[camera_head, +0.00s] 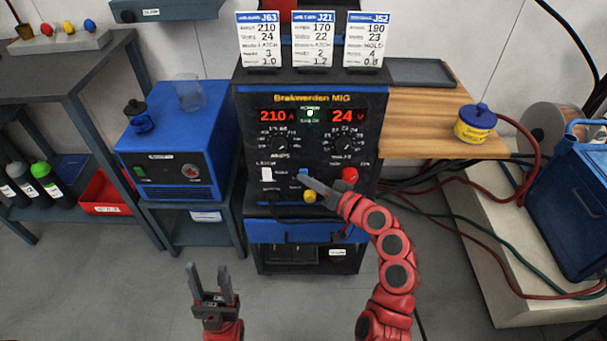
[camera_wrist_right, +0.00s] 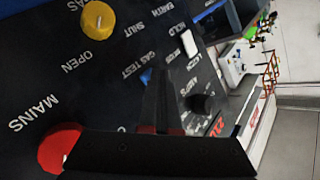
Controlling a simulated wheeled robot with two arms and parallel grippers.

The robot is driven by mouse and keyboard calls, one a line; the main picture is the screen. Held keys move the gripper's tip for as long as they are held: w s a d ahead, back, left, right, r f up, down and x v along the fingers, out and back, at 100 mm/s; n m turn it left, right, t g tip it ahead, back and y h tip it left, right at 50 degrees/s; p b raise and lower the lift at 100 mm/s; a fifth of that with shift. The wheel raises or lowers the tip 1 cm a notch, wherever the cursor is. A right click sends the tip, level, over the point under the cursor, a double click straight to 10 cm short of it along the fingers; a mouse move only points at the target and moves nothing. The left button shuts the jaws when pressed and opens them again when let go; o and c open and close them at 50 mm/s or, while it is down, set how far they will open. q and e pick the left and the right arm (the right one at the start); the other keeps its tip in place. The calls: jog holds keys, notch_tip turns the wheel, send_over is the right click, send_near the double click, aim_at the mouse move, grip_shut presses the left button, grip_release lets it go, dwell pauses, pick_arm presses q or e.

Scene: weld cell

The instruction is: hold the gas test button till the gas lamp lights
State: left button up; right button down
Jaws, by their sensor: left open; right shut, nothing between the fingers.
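The welder panel (camera_head: 330,150) is marked Brakwerden MIG and reads 210 A and 24 V. The blue gas test button (camera_head: 303,173) is on its lower part; it also shows in the right wrist view (camera_wrist_right: 146,77), partly hidden by my fingers. My right gripper (camera_head: 306,181) is shut and empty, its tips at the button; I cannot tell whether they press it. My left gripper (camera_head: 209,277) is open and empty, low in front of the blue cabinet.
A yellow knob (camera_head: 309,196) sits just below the button, a red mains knob (camera_head: 350,174) to its right, and a white switch (camera_head: 266,174) to its left. A wooden shelf (camera_head: 420,120) with a yellow tin (camera_head: 475,124) is at right. The floor in front is clear.

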jog(key=shift+s, duration=0.1)
dwell(0.7)
jog(key=shift+s, duration=0.8)
jog(key=s, duration=0.5)
jog(key=shift+d, duration=0.1)
dwell(0.5)
